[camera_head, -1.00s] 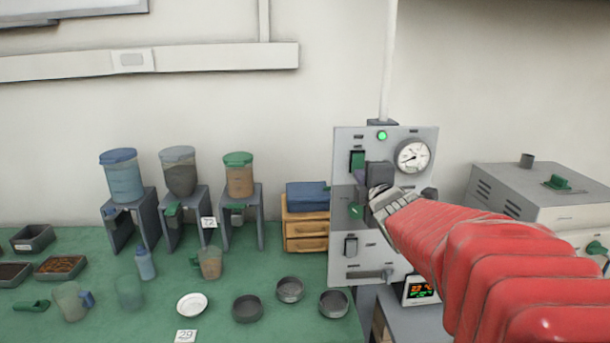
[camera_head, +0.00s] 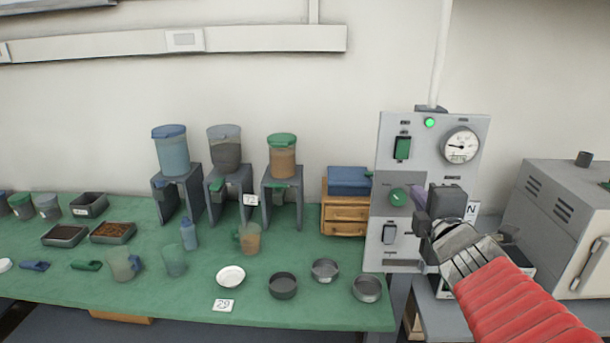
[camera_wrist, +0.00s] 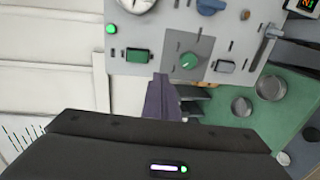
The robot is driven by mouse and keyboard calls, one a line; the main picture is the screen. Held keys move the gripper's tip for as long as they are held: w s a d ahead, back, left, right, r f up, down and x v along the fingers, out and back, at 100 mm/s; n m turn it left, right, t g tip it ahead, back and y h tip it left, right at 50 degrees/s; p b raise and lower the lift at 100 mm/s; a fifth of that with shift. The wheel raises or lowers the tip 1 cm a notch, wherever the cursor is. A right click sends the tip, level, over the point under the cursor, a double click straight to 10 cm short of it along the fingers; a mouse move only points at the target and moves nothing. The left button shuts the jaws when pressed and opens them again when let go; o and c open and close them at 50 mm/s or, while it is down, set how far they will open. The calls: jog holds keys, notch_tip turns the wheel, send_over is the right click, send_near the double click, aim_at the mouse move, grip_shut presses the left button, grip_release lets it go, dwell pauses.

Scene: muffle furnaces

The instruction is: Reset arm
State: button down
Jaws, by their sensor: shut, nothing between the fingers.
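My gripper (camera_head: 419,205) is at the end of my red-sleeved arm, in front of the grey control panel (camera_head: 416,151) at the right of the head view. The gripper is shut and holds nothing. In the wrist view its purple-grey fingers (camera_wrist: 162,98) point toward the panel, close below its switches. The panel carries a lit green lamp (camera_head: 430,122), a round gauge (camera_head: 461,146), a green rocker switch (camera_head: 402,148) and a green knob (camera_head: 398,197). The gripper hides part of the panel's lower right. I cannot tell whether the fingers touch the panel.
A green table (camera_head: 140,282) stands at the left, with dispensers, cups, trays and dishes on it. A wooden drawer box (camera_head: 345,219) stands beside the panel. A grey furnace (camera_head: 571,225) stands at the right.

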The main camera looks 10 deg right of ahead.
jog(key=shift+s+a+f, duration=0.1)
jog(key=shift+s+a, duration=0.05)
jog(key=shift+s, duration=0.4)
jog(key=s+d+f+m+g+h, duration=0.25)
jog(key=s+f+m+g, duration=0.5)
jog(key=f+m, duration=0.4)
jog(key=s+a+f+m+g+y, duration=0.1)
jog(key=s+a+y, duration=0.2)
jog(key=a, duration=0.8)
jog(key=s+a+f+m+g+y, duration=0.1)
jog(key=s+a+y, duration=0.3)
jog(key=a, duration=0.7)
jog(key=shift+s+f+m+g, duration=0.35)
jog(key=shift+s+f+m, duration=0.35)
jog(key=shift+s, duration=0.1)
jog(key=shift+a, duration=0.1)
